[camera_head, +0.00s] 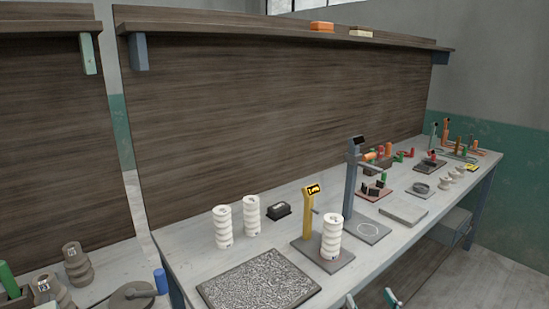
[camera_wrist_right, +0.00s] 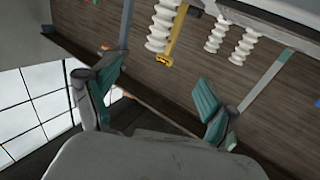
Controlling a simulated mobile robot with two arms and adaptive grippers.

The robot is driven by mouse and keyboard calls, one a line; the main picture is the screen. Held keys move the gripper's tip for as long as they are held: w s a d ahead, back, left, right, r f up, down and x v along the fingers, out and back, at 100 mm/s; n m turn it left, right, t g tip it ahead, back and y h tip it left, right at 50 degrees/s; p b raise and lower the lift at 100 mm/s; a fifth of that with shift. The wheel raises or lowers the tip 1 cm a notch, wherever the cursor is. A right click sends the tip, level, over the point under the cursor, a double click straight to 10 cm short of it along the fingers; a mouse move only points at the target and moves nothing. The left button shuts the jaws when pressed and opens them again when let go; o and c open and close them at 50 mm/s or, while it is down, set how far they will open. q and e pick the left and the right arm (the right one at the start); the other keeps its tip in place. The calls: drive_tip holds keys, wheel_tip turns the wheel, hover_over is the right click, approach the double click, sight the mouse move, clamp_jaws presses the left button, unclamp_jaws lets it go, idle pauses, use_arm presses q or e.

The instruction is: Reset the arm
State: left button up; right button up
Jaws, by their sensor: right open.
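My right gripper (camera_head: 371,299) shows at the bottom edge of the head view, in front of the bench's near edge. Only its two teal fingertips are in the picture, spread apart with nothing between them. In the right wrist view the same gripper (camera_wrist_right: 155,92) has its teal fingers wide apart and empty. No bench object touches the fingers there. My left gripper is not in either view.
On the bench (camera_head: 185,253) stand white ribbed cylinders (camera_head: 222,229), one on the yellow stand (camera_head: 309,212). A speckled plate (camera_head: 258,284) lies at the near left. A tall blue-grey stand (camera_head: 353,190) rises behind. Smaller items crowd the far right.

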drive_tip(key=s+f+g+h, duration=0.1)
drive_tip(key=s+f+g, duration=0.25)
drive_tip(key=f, duration=0.85)
drive_tip(key=s+f+g, duration=0.2)
drive_tip(key=s+f, duration=0.3)
drive_tip(key=f, duration=0.8)
drive_tip(key=s+f+g+h, duration=0.1)
drive_tip(key=s+f+g, duration=0.25)
drive_tip(key=f, duration=0.85)
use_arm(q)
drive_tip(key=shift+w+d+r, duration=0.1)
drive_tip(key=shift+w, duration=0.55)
use_arm(e)
drive_tip(key=s+f+g, duration=0.2)
drive_tip(key=s+f, duration=0.4)
drive_tip(key=s, duration=0.6)
drive_tip(key=s+d+f+g, duration=0.1)
drive_tip(key=s+f+g, duration=0.2)
drive_tip(key=s+f, duration=0.4)
drive_tip(key=s+d+f+g, duration=0.1)
drive_tip(key=s+f, duration=0.6)
drive_tip(key=s, duration=1.1)
drive_tip(key=shift+n+g+h, duration=0.3)
drive_tip(key=shift+n+g, duration=0.1)
drive_tip(key=shift+g, duration=0.5)
